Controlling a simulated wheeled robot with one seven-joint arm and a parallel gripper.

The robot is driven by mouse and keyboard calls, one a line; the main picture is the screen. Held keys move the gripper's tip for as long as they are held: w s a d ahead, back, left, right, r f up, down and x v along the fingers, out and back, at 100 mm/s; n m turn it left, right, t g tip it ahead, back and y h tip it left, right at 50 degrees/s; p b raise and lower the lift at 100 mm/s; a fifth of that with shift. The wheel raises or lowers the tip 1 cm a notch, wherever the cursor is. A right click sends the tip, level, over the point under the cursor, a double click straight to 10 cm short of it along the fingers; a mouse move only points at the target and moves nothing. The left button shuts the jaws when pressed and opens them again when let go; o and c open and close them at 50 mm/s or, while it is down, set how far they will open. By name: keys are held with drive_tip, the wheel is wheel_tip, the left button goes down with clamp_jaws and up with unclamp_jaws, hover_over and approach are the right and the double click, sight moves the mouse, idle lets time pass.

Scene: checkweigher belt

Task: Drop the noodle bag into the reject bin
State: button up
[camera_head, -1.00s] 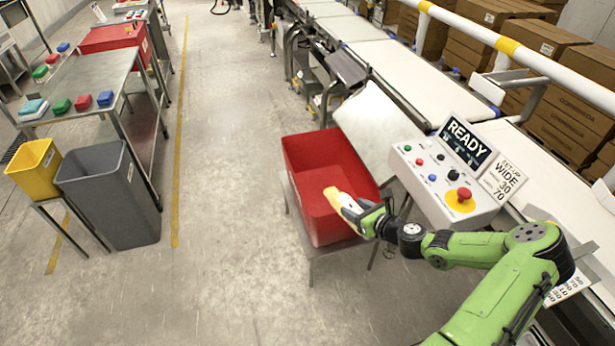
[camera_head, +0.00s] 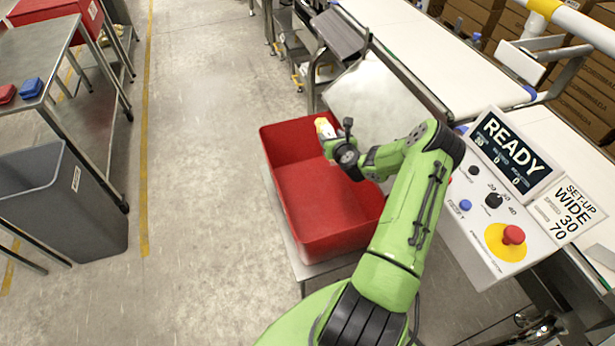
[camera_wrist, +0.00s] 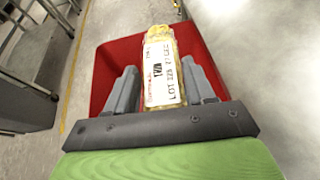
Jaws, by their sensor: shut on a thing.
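The noodle bag (camera_wrist: 160,65) is yellow with a white label marked with a lot code. In the wrist view it sits between the two grey fingers of my gripper (camera_wrist: 163,88), which is shut on it. In the head view only a small yellow and white end of the bag (camera_head: 324,127) shows beside my gripper (camera_head: 332,142). The red reject bin (camera_head: 310,200) stands open below, and its inside looks empty where it shows. The bag is over the far part of the bin. The red bin wall (camera_wrist: 115,72) also shows behind the bag in the wrist view.
The bin rests on a metal stand (camera_head: 290,255). A control panel (camera_head: 480,220) with a READY screen (camera_head: 508,150) and the belt (camera_head: 405,50) are at the right. A sloped metal plate (camera_head: 375,100) is behind the bin. A grey bin (camera_head: 60,205) stands left, across clear floor.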

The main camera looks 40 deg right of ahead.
drive_tip(key=shift+f+b, duration=0.3)
drive_tip(key=shift+b, duration=0.2)
wheel_tip(320, 180, down, 5)
drive_tip(key=b, duration=0.5)
drive_tip(key=shift+s+f, duration=0.1)
drive_tip(key=o, duration=1.3)
drive_tip(key=p+v, duration=0.1)
drive_tip(key=v, duration=1.5)
drive_tip(key=shift+p, duration=0.3)
